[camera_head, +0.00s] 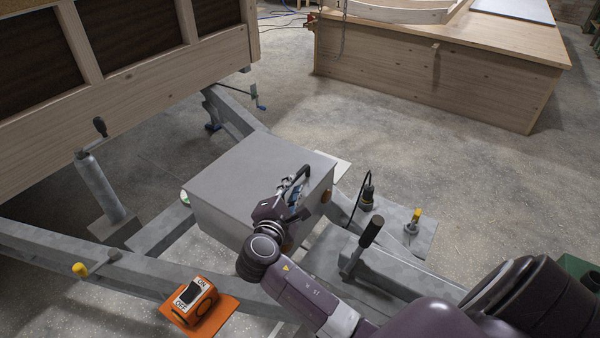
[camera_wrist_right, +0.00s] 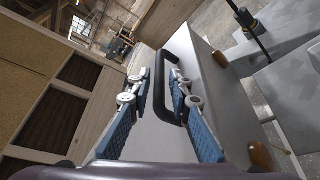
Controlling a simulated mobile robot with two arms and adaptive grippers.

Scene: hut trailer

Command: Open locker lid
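The locker is a grey metal box (camera_head: 250,175) on the trailer's drawbar, and its lid looks closed. Whether a finger touches the bar I cannot tell. My left gripper is not in view.
An orange ON/OFF box (camera_head: 194,300) lies on the drawbar at front. A black-handled lever (camera_head: 367,238) stands right of the locker. The wooden trailer body (camera_head: 120,110) is behind left.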

